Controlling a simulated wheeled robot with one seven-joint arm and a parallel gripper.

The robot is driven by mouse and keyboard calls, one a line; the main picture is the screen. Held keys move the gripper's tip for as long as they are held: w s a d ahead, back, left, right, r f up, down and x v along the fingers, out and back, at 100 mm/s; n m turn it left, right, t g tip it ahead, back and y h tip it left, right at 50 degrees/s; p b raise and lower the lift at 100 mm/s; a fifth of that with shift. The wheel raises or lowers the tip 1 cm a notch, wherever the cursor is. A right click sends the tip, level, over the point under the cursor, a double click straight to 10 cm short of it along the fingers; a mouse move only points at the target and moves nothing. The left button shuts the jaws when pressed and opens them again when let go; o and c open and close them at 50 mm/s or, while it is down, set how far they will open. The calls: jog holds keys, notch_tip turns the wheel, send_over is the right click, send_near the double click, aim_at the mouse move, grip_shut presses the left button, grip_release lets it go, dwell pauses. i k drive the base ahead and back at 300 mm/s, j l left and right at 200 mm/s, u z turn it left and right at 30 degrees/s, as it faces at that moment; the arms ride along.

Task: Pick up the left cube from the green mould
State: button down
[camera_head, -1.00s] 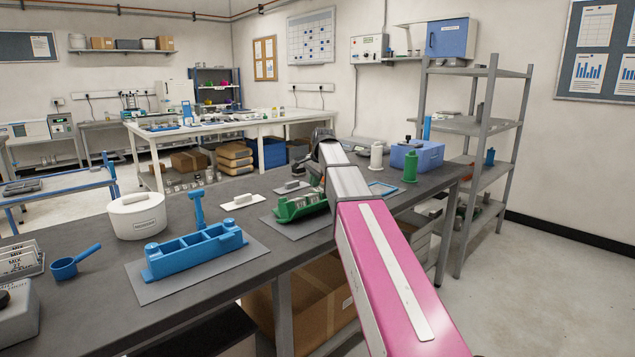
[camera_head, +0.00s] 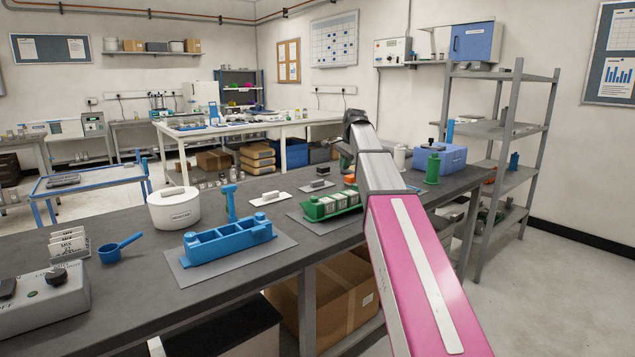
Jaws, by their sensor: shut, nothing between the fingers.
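The green mould (camera_head: 312,212) lies on a grey mat (camera_head: 303,222) on the dark bench, beside my arm. Several pale grey cubes sit in a row in it; the left cube (camera_head: 327,206) is at its near-left end. The right end of the mould is partly hidden by my arm. My gripper (camera_head: 346,165) is small and partly hidden at the far end of the arm. It hangs above and behind the mould, apart from the cubes, shut and empty.
A blue mould (camera_head: 228,244) lies to the left on its own mat. A white round pot (camera_head: 174,208), a blue scoop (camera_head: 118,249) and a control box (camera_head: 42,300) stand further left.

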aim_at(328, 204)
jog(key=k, duration=0.95)
